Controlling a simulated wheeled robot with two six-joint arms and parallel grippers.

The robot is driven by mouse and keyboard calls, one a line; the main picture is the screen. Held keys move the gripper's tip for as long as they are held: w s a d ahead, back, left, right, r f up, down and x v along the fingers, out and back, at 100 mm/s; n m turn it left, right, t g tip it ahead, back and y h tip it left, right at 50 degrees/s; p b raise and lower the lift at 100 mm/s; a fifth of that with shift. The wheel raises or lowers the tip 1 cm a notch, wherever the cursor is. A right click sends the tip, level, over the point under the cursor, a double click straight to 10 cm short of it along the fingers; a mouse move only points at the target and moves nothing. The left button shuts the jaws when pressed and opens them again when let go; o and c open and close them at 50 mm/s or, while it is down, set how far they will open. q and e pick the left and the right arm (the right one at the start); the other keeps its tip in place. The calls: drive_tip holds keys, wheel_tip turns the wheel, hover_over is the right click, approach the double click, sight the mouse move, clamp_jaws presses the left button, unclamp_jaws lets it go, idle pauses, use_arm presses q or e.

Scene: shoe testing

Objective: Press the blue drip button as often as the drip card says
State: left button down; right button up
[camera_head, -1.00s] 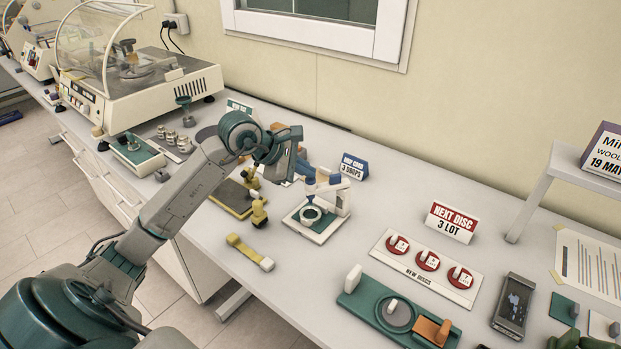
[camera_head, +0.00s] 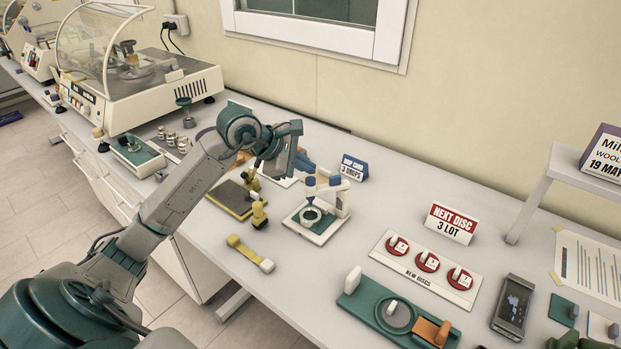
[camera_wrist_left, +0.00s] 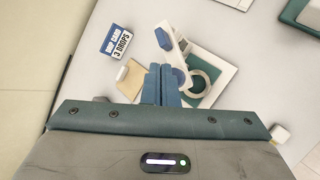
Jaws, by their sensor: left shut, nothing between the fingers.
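The white drip stand (camera_head: 342,203) stands on the bench with a pale ring dish (camera_head: 310,215) at its base. It carries two blue parts: one over the dish (camera_head: 310,183) and one at the post top (camera_head: 335,180). Which is the drip button is not certain. Both show in the left wrist view, the one nearer the dish (camera_wrist_left: 178,76) and the one nearer the card (camera_wrist_left: 162,39). The drip card (camera_head: 354,168) reads "3 DROPS". My left gripper (camera_head: 308,166) is shut and empty, its blue fingers (camera_wrist_left: 161,68) above and beside the stand, seemingly apart from it.
A yellow-and-dark fixture (camera_head: 234,198) and a yellow strip (camera_head: 250,253) lie left of the stand. The disc card (camera_head: 410,273), "NEXT DISC 3 LOT" sign (camera_head: 451,223) and green holder (camera_head: 365,300) lie to the right. Bench between stand and disc card is clear.

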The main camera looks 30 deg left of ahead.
use_arm(q)
drive_tip(key=shift+r+p, duration=1.2)
drive_tip(key=shift+r, duration=1.35)
drive_tip(key=shift+f, duration=0.1)
